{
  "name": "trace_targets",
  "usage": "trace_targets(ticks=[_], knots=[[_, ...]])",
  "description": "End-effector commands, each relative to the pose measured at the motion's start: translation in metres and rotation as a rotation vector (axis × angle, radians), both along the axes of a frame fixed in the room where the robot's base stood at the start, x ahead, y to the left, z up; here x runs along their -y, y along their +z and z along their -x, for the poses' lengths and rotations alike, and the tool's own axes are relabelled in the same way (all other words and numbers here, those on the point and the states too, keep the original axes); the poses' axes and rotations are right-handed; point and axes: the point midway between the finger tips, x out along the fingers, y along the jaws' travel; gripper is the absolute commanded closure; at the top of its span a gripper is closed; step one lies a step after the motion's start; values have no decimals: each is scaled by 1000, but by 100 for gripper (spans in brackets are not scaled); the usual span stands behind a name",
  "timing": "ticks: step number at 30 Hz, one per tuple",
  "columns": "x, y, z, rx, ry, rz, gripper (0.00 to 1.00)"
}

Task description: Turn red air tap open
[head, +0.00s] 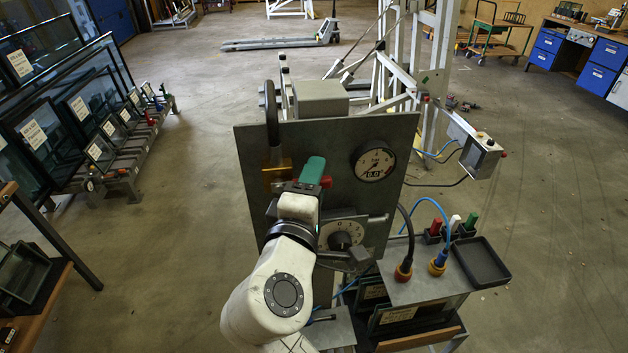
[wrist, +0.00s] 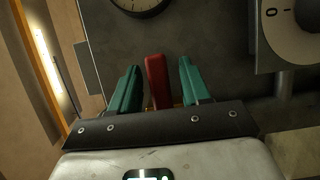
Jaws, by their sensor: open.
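The red air tap (wrist: 156,78) is a flat red lever between the two green fingers of my gripper (wrist: 159,66) in the wrist view. A gap shows on each side of the lever, wider on the right, so the fingers stand around it without closing on it. In the head view my gripper (head: 313,171) is in front of the grey panel (head: 325,134), and a red end of the tap (head: 326,181) shows just right of the green finger. The rest of the tap is hidden behind my gripper and wrist.
A pressure gauge (head: 373,162) is on the panel to the right of my gripper, its display seeming to read 0.0. A rotary dial (head: 341,236) sits below. A brass fitting (head: 276,171) with a black hose is left. Hoses and a black tray (head: 480,262) are at the right.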

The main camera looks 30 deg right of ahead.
Motion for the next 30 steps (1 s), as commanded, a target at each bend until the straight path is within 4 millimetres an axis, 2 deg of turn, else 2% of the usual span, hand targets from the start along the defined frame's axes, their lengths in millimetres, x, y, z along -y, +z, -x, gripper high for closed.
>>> trace_targets(ticks=[2,17,30], knots=[[0,0,0,0,0,0,53],[0,0,0,-1,0,-1,100],[0,0,-2,-3,-1,5,100]])
